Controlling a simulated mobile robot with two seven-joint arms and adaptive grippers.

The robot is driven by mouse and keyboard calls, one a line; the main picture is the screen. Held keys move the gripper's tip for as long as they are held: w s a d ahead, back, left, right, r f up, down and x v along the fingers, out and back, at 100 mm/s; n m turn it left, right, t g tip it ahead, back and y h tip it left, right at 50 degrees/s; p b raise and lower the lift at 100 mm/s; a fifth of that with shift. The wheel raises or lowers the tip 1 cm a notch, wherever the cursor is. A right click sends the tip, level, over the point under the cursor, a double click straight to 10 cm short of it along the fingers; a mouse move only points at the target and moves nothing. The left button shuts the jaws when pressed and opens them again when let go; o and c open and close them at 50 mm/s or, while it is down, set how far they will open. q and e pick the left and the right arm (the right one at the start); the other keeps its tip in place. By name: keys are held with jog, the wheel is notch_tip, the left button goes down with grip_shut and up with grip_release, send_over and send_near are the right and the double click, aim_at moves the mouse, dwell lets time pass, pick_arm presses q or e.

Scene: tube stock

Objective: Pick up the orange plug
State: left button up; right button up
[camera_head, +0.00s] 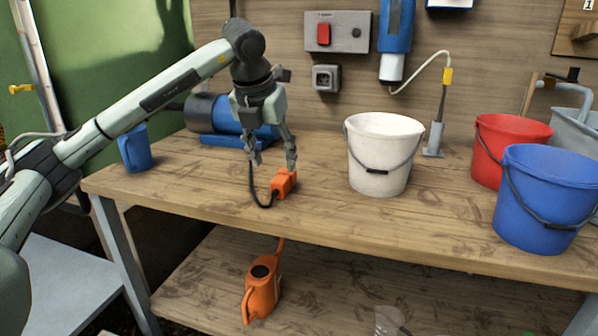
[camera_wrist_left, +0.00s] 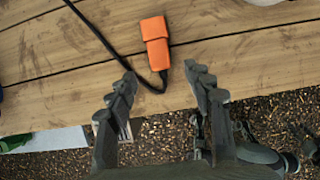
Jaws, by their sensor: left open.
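The orange plug (camera_head: 284,182) lies on the wooden workbench, with a black cable running from it back toward the blue machine. In the left wrist view the plug (camera_wrist_left: 156,41) sits beyond the fingertips, its black cable curving round its lower end and off to the upper left. My left gripper (camera_head: 272,166) is open and points down just above the plug; in the head view its fingers are close to the plug. In the left wrist view the gap between the fingertips (camera_wrist_left: 158,82) is empty. My right gripper is not in view.
A blue machine (camera_head: 212,114) stands behind the gripper, and a blue jug (camera_head: 134,148) is at the left. A white bucket (camera_head: 378,165) stands right of the plug, with red (camera_head: 505,140) and blue (camera_head: 540,195) buckets further right. An orange watering can (camera_head: 262,290) is on the lower shelf.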

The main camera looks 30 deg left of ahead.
aim_at(279, 180)
pick_arm(q)
jog(key=shift+w+a+f, duration=0.1)
jog(key=shift+w+f, duration=0.05)
jog(key=shift+f, duration=0.45)
jog(key=x, duration=0.5)
jog(key=shift+w+a+f, duration=0.1)
jog(key=shift+w+f, duration=0.05)
jog(key=shift+w, duration=0.15)
jog(key=shift+w+f, duration=0.1)
jog(key=shift+f, duration=0.15)
jog(key=shift+c, duration=0.2)
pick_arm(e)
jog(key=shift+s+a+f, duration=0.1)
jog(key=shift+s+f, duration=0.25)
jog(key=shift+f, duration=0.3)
pick_arm(q)
grip_shut()
